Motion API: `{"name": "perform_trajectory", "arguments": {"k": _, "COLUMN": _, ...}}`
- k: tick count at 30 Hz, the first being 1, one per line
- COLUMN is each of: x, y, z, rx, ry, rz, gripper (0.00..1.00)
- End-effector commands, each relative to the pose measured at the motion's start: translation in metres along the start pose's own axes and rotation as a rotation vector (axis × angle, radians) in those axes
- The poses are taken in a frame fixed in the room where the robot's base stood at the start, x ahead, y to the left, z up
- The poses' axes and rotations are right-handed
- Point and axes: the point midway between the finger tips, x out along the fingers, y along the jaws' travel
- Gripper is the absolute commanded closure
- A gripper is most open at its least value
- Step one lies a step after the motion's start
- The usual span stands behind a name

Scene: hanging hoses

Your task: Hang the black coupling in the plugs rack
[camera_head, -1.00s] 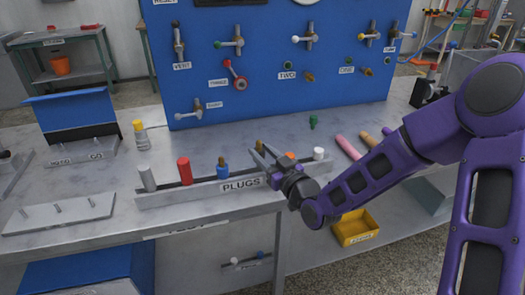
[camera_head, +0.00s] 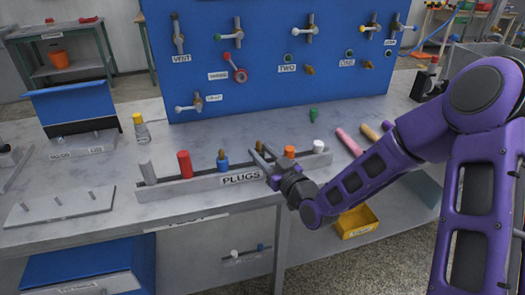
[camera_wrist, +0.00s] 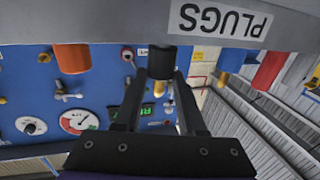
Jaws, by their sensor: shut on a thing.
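My gripper (camera_head: 265,158) is at the plugs rack (camera_head: 162,192), over its middle stretch between the blue plug and the orange plug. It is shut on the black coupling (camera_wrist: 168,62), which shows between the two fingers in the wrist view with its brass tip beyond. In the head view only the brass tip (camera_head: 260,146) stands out clearly; the fingers and rack front hide the body. The coupling looks upright. Its lower end meets the rack's edge in the wrist view; I cannot tell how deep it sits.
The rack also holds a grey plug (camera_head: 148,171), red plug (camera_head: 184,164), blue plug (camera_head: 222,162), orange plug (camera_head: 289,152) and white plug (camera_head: 318,146). A blue panel (camera_head: 270,100) with valves stands behind.

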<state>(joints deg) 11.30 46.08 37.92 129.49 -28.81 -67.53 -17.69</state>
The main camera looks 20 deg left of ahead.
Motion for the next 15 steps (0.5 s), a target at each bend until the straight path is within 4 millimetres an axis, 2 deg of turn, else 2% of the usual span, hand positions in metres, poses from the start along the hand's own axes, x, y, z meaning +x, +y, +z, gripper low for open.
{"name": "perform_trajectory", "arguments": {"k": 5, "x": 0.0001, "y": -0.0003, "z": 0.0047, "rx": 0.000, "ry": 0.000, "rz": 0.000, "gripper": 1.00}}
{"name": "perform_trajectory", "arguments": {"k": 6, "x": 0.0001, "y": -0.0002, "z": 0.0049, "rx": 0.000, "ry": 0.001, "rz": 0.000, "gripper": 0.59}}
{"name": "perform_trajectory", "arguments": {"k": 12, "x": 0.0001, "y": -0.0001, "z": 0.0046, "rx": 0.000, "ry": 0.001, "rz": 0.000, "gripper": 0.25}}
{"name": "perform_trajectory", "arguments": {"k": 15, "x": 0.0000, "y": -0.0001, "z": 0.0046, "rx": 0.000, "ry": 0.000, "rz": 0.000, "gripper": 0.25}}
